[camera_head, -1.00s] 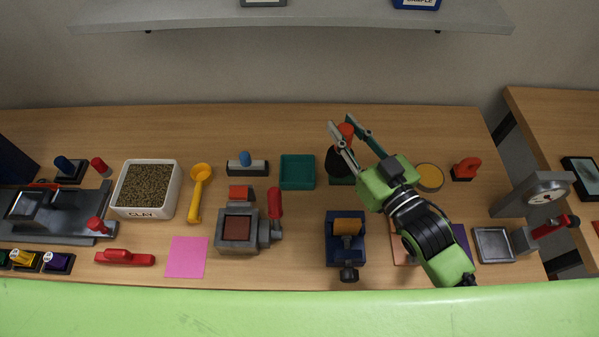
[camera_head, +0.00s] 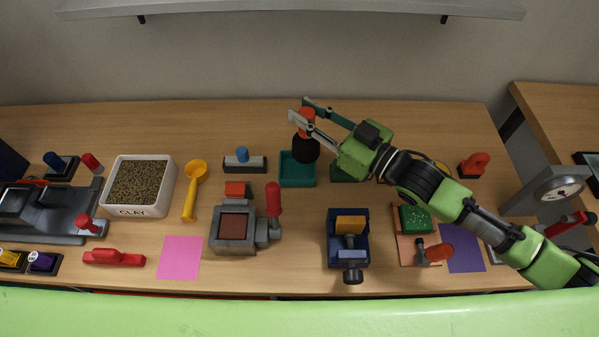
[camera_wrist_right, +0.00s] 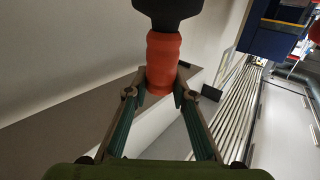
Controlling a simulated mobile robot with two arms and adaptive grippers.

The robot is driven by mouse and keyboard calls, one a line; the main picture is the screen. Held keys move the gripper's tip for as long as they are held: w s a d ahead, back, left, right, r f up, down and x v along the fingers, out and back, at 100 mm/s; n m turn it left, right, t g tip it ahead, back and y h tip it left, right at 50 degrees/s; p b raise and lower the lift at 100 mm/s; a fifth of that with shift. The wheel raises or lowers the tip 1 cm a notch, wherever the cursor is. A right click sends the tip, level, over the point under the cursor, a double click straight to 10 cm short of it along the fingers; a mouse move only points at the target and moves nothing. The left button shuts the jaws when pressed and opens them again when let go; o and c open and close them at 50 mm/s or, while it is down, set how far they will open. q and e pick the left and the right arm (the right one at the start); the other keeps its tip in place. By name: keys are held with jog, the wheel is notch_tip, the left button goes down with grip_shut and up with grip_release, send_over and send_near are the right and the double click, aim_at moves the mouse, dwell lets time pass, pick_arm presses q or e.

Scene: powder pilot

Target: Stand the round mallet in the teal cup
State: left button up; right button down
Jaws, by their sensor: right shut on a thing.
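The round mallet has an orange handle and a round black head (camera_head: 305,150). My right gripper (camera_head: 302,112) is shut on the orange handle, and the black head hangs downward. The teal cup (camera_head: 297,181), a square open-topped box, stands on the table below the mallet. The black head overlaps the cup's back part in the head view; I cannot tell how high it is above the cup. In the right wrist view the handle (camera_wrist_right: 162,65) sits between the fingers, with the black head (camera_wrist_right: 168,8) beyond it. My left gripper is not in view.
A dark green block (camera_head: 343,173) stands right of the cup, partly under my right arm. A blue-and-black stamp-like tool (camera_head: 243,160) is to the left. A grey press (camera_head: 233,230) and a blue vise-like tool (camera_head: 347,245) stand in front. Bare table lies behind the cup.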

aim_at(297, 140)
jog(key=shift+w+a+f+n+g+y+b, duration=0.1)
jog(key=shift+w+a+n+g+y+b, duration=0.2)
jog(key=shift+a+b, duration=0.25)
jog(key=shift+w+a+f+n+g+y+b, duration=0.1)
jog(key=shift+w+a+n+g+y+b, duration=0.15)
jog(key=shift+a+n+g+b, duration=0.2)
jog(key=shift+f+b, duration=0.8)
jog(key=shift+f, duration=0.65)
jog(key=shift+s+p, duration=0.1)
jog(key=shift+p, duration=0.4)
jog(key=shift+f, duration=0.1)
jog(key=shift+f+b, duration=0.95)
jog(key=shift+f, duration=0.5)
jog(key=shift+f+b, duration=0.8)
jog(key=shift+f, duration=0.6)
jog(key=c, duration=1.6)
grip_release()
jog(key=shift+c, duration=0.2)
